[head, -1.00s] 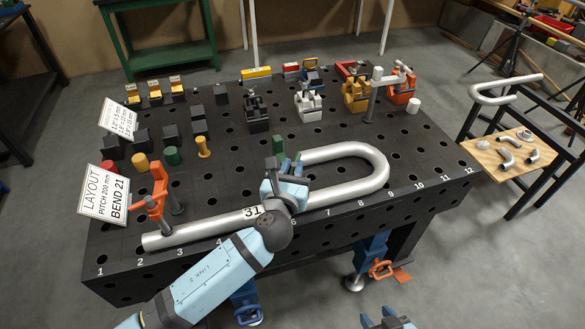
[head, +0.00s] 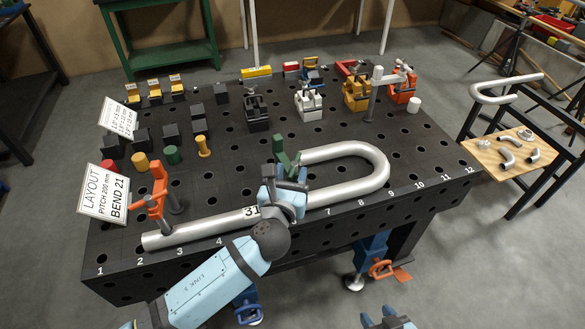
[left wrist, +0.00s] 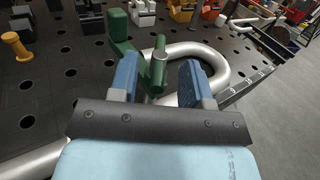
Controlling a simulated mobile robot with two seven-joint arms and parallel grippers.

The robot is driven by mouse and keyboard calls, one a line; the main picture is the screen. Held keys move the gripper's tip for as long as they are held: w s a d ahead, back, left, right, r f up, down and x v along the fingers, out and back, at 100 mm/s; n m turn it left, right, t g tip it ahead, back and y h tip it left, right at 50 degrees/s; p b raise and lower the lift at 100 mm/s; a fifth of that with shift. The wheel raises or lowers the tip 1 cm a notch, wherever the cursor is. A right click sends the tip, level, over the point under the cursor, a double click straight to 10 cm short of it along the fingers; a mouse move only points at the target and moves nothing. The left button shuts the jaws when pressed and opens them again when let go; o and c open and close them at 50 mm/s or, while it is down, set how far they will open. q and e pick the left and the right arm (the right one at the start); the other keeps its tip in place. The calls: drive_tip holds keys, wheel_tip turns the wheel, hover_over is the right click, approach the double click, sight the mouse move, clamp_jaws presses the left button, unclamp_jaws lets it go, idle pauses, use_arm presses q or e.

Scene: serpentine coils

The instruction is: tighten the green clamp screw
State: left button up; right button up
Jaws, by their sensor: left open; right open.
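The green clamp (head: 281,152) stands at the bent silver pipe (head: 374,165), near the front of the black table. In the left wrist view the clamp shows a green upright block (left wrist: 118,28) and a green screw (left wrist: 159,62) with a round bar end. My left gripper (head: 289,180) is open at the clamp. In the left wrist view its two blue fingers (left wrist: 159,80) stand apart on either side of the screw, with visible gaps. The clamp's lower part is hidden by my gripper. My right gripper (head: 389,319) is only partly in view, open, below the table's front edge.
An orange clamp (head: 156,192) holds the pipe's left end near a layout sign (head: 103,192). Black blocks and coloured pegs stand at the left. White, yellow and orange clamps (head: 309,103) stand farther back. The table's middle right is mostly clear.

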use_arm(q)
drive_tip(key=v, duration=1.2)
drive_tip(key=shift+b, duration=0.4)
drive_tip(key=shift+r, duration=0.1)
